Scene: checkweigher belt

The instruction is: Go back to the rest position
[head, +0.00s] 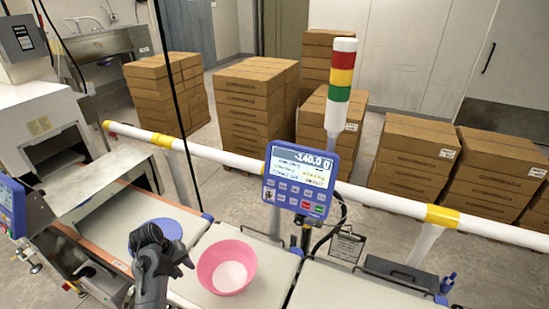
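My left gripper (158,243) is dark grey and rises from the bottom edge, over the belt. It is left of the pink bowl (210,274) and appears apart from it. Its fingers are seen from behind and small, so their opening is unclear; nothing is visibly held. The pink bowl stands upright on the belt, with a pale round area at its bottom. My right gripper is out of view.
A blue weigher display (299,178) reading -140.0 stands behind the belt (222,232). A white guard rail (375,198) with yellow bands crosses behind it, near a red-yellow-green signal tower (341,75). A tunnel machine (50,135) is at left. The belt right of the bowl is clear.

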